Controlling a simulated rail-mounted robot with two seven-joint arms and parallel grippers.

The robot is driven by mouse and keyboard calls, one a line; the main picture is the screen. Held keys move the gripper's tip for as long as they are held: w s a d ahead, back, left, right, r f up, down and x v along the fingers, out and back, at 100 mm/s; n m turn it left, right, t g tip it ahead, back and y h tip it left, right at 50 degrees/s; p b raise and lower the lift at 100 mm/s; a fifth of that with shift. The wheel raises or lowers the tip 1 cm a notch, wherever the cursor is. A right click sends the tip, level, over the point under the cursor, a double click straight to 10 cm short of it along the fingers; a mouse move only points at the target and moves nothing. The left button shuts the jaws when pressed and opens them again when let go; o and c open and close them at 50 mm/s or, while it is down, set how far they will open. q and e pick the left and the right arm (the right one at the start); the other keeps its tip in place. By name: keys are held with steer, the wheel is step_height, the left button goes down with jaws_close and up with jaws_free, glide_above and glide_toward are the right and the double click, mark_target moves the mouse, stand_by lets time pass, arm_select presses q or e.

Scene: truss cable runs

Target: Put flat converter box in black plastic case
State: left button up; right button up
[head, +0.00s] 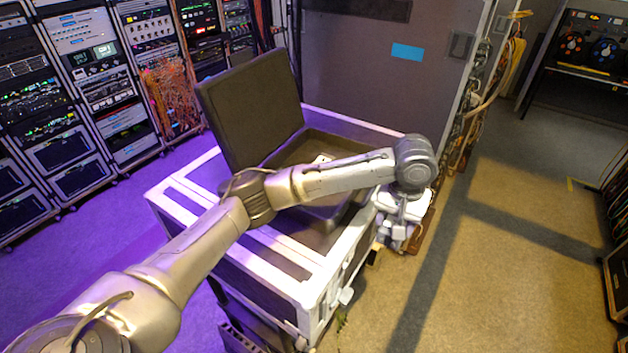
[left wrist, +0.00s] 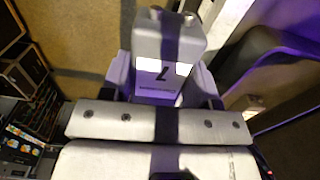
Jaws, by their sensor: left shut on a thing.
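The black plastic case (head: 262,110) stands open on a white-edged road case, its lid raised at the back left. My left arm crosses in front of the case's tray and hides part of it. My left gripper (head: 396,236) hangs just beyond the right edge of the road case, outside the black case. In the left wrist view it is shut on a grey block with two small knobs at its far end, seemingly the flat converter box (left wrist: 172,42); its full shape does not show. My right gripper is not in view.
The road case (head: 290,290) has pale rims and latches on its right side. A tall grey case (head: 385,65) stands behind. Equipment racks (head: 90,75) line the left; floor (head: 500,250) is open at right.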

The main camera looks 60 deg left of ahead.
arm_select(q)
steer(key=w+a+r+n, duration=0.3)
steer(key=a+n, duration=0.1)
steer(key=a, duration=0.2)
steer(key=w+a+r+n, duration=0.3)
steer(key=a, duration=0.3)
steer(key=s+a+f+n, duration=0.2)
steer(key=a+n, duration=0.8)
steer(key=n, duration=0.1)
steer(key=s+a+f+p, duration=0.1)
steer(key=s+a+f, duration=0.1)
steer(key=s, duration=0.1)
steer(key=s+a+f, duration=0.2)
steer(key=s, duration=0.1)
steer(key=s+a+f+p, duration=0.1)
steer(key=s+a+f, duration=0.1)
steer(key=s, duration=0.1)
steer(key=shift+s+a+f+p, duration=0.2)
steer(key=shift+a+f+p, duration=0.05)
steer(key=shift+f+p, duration=0.85)
steer(key=shift+f, duration=1.4)
steer(key=shift+f, duration=0.1)
steer(key=o, duration=1.1)
